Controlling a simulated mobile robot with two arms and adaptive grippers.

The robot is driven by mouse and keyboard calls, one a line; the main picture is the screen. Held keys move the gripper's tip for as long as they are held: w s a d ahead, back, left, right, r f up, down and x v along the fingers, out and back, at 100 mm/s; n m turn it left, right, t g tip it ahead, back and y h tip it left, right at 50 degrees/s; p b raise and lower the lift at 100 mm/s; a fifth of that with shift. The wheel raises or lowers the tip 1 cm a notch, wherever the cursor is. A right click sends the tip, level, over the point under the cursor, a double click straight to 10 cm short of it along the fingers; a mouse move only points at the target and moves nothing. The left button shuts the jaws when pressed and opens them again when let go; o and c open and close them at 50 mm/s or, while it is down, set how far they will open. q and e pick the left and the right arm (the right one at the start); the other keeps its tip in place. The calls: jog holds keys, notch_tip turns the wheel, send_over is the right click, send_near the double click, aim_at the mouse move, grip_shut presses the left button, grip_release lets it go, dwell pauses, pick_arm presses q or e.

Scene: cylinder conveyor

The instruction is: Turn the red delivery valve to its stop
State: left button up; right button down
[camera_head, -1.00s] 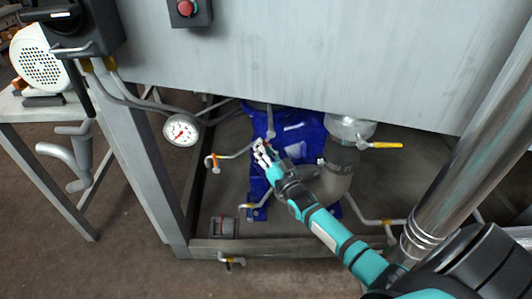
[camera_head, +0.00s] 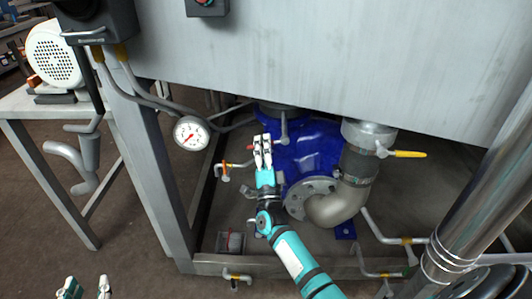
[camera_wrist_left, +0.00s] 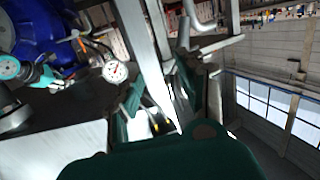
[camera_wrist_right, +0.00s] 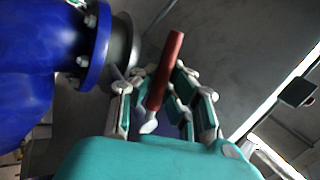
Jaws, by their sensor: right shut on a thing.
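The red valve handle (camera_wrist_right: 168,72) is a straight bar in the right wrist view. It stands between the fingers of my right gripper (camera_wrist_right: 160,100), which is shut on it. A pale metal end shows at its lower tip. My left gripper (camera_head: 86,286) is at the lower left edge of the head view, fingers apart and empty. It also shows open in the left wrist view (camera_wrist_left: 165,95).
A pressure gauge (camera_head: 191,133) hangs left of the pump. A small orange-handled valve (camera_head: 225,172) sits just left of my right gripper. A yellow lever (camera_head: 408,154) and a grey elbow pipe (camera_head: 340,205) are to the right. The grey panel (camera_head: 320,60) overhangs the pump.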

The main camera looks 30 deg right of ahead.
jog(key=m+h, duration=0.1)
jog(key=m+g+h, duration=0.1)
jog(key=m, duration=0.1)
jog(key=shift+a+r+m+b, duration=0.1)
jog(key=shift+a+m+b, duration=0.05)
jog(key=shift+m+b, duration=0.15)
pick_arm(q)
jog(key=shift+w+d+r+t+h, duration=0.15)
jog(key=shift+r+t, duration=0.4)
jog(key=shift+r, duration=0.35)
jog(key=shift+s+d+r+t+h, duration=0.1)
jog(key=shift+d+r+t+h, duration=0.1)
jog(key=shift+r+t, duration=0.6)
jog(key=shift+w+d+r+t+h, duration=0.15)
jog(key=shift+r+t, duration=0.2)
jog(key=shift+r, duration=0.7)
pick_arm(e)
jog(key=shift+r+m+g+h, duration=0.4)
jog(key=shift+m+h, duration=0.3)
jog(key=shift+m, duration=0.2)
pick_arm(q)
jog(key=shift+s, duration=0.1)
jog(key=shift+a, duration=0.1)
pick_arm(e)
jog(key=c, duration=1.3)
grip_release()
jog(key=shift+r, duration=0.2)
jog(key=shift+o, duration=0.2)
jog(key=v, duration=1.2)
jog(key=shift+f, duration=0.1)
